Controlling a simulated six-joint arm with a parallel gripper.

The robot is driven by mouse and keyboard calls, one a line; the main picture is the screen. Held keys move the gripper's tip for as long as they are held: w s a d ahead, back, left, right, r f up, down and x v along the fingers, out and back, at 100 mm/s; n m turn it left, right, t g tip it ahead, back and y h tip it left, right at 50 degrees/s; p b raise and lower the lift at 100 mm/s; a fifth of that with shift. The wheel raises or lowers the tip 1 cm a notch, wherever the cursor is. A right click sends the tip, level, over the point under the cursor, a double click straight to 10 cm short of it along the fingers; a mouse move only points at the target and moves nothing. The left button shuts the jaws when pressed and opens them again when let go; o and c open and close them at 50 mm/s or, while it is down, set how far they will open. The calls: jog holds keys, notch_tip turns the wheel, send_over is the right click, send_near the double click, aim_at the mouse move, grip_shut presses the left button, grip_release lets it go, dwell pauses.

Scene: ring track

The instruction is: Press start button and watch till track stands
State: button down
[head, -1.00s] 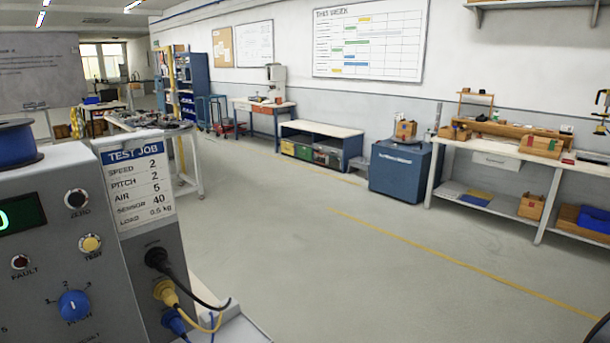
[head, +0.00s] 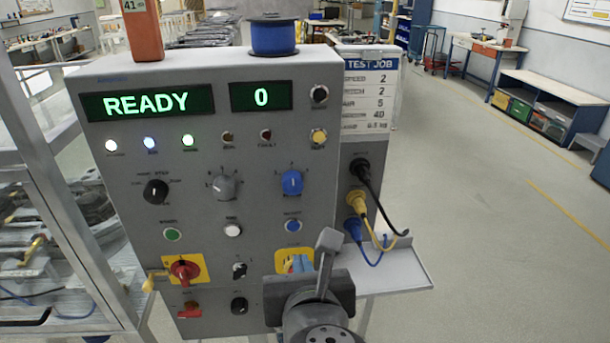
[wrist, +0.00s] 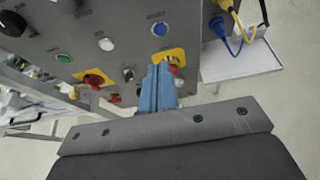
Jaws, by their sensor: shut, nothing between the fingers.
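The grey control panel (head: 255,190) fills the middle of the head view. Its left display (head: 150,103) reads READY and its right display (head: 261,96) reads 0. A green button (head: 172,234) sits at the lower left, its small label too blurred to read surely; it also shows in the wrist view (wrist: 64,58). My gripper (head: 299,263) is shut and empty, its blue fingers (wrist: 158,75) in front of a yellow plate (wrist: 171,54) at the panel's lower right. The gap between fingertips and plate is unclear. I cannot make out the ring track.
White (head: 232,230) and blue (head: 293,226) buttons sit right of the green one. A red knob on a yellow plate (head: 184,270) is below it. Cables (head: 372,215) hang at the panel's right side above a shelf (head: 400,277). A metal rack (head: 45,215) stands left.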

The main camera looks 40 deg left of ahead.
aim_at(172, 235)
jog(key=s+a+m+t+h, duration=0.2)
jog(key=s+a+h, duration=0.3)
jog(key=a, duration=0.8)
jog(key=s+a+f+t+h, duration=0.1)
jog(key=s+a+f+h, duration=0.1)
jog(key=s+a+f, duration=0.1)
jog(key=s+a+f+m+t+h, duration=0.1)
jog(key=s+a+f+t, duration=0.1)
jog(key=s, duration=0.6)
jog(key=shift+a+f+h, duration=0.4)
jog(key=shift+a+f, duration=0.3)
jog(key=shift+a, duration=0.65)
jog(key=shift+w+a, duration=3.1)
jog(key=shift+a, duration=0.1)
jog(key=shift+w+a, duration=0.2)
jog(key=shift+w, duration=0.1)
